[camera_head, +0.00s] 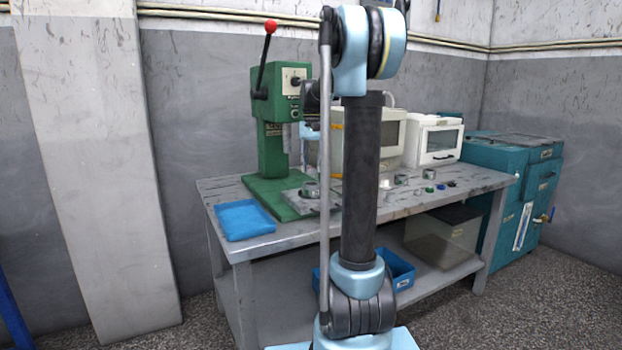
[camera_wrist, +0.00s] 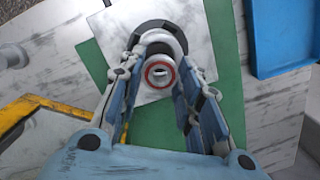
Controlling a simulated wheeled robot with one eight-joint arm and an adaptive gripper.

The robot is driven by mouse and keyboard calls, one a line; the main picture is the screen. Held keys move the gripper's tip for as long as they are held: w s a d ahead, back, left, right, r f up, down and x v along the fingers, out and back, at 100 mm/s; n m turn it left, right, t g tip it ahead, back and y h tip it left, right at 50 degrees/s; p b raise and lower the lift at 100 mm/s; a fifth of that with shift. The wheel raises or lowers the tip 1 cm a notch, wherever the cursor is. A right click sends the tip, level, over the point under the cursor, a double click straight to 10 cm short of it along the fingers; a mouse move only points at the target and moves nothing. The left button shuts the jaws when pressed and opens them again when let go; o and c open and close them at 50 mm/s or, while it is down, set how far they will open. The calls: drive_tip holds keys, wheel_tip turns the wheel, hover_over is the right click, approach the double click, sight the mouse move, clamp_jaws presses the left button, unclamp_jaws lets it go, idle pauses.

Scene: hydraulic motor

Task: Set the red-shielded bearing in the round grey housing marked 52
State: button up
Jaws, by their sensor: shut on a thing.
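The red-shielded bearing (camera_wrist: 159,74) sits between the fingers of my gripper (camera_wrist: 160,60) in the wrist view, its red ring facing the camera. My gripper is shut on it. Just beyond the bearing is a round grey housing (camera_wrist: 158,27) with a dark ring, partly covered by the bearing and fingers. It stands on a pale square plate (camera_wrist: 103,31) over a green base. A round grey part (camera_head: 310,189) also shows on that plate in the head view. No marking 52 is readable. The height between bearing and housing cannot be told.
A green press (camera_head: 272,140) with a red-knobbed lever stands on the bench (camera_head: 300,228). A blue tray (camera_head: 244,219) lies at the bench's left, also at right in the wrist view (camera_wrist: 272,68). Several small round parts (camera_head: 429,189) lie to the right, before two pale machines.

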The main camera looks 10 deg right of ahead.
sight(312, 168)
drive_tip(key=shift+s+f, duration=0.1)
drive_tip(key=shift+f, duration=2)
drive_tip(key=o, duration=1.1)
drive_tip(key=shift+r, duration=0.1)
drive_tip(key=r, duration=0.4)
drive_tip(key=w+r, duration=0.1)
drive_tip(key=r, duration=0.6)
drive_tip(key=shift+w+d+r, duration=0.2)
drive_tip(key=shift+w+r, duration=0.05)
drive_tip(key=shift+r, duration=0.1)
drive_tip(key=s+f+n+t, duration=0.1)
drive_tip(key=s+f, duration=0.4)
drive_tip(key=s, duration=0.6)
drive_tip(key=s+f+n+t, duration=0.1)
drive_tip(key=s+f, duration=0.5)
drive_tip(key=s, duration=0.4)
drive_tip(key=shift+n+t, duration=0.6)
drive_tip(key=shift+t, duration=0.2)
drive_tip(key=s+f, duration=0.5)
drive_tip(key=f, duration=0.1)
drive_tip(key=s+f, duration=0.5)
drive_tip(key=f, duration=0.1)
drive_tip(key=s+f, duration=0.5)
drive_tip(key=f, duration=0.1)
drive_tip(key=shift+s+a+f, duration=0.1)
drive_tip(key=shift+s+a, duration=0.15)
drive_tip(key=shift+s, duration=0.05)
